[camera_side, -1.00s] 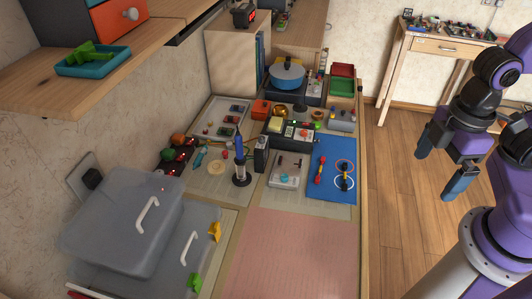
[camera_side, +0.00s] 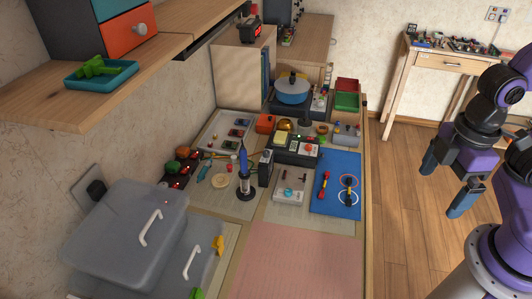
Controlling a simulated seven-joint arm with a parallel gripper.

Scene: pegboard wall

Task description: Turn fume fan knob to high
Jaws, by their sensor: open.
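I cannot tell for certain which control is the fume fan knob. A pale grey box (camera_side: 291,187) on the workbench carries a small blue-green round knob (camera_side: 289,194); its setting is too small to read. A dark console (camera_side: 293,148) behind it has a yellow panel and a red round part. A small black upright box (camera_side: 265,169) stands beside the soldering iron in its stand (camera_side: 244,180). My gripper (camera_side: 446,184) is open and empty, right of the workbench and over the floor, apart from all these things.
A blue mat (camera_side: 337,170) with small tools lies at the bench's right side. A pink mat (camera_side: 295,265) leaves the front clear. Grey lidded bins (camera_side: 120,225) fill the front left. A blue pot (camera_side: 293,91) stands at the back. A wooden shelf (camera_side: 60,105) overhangs the left.

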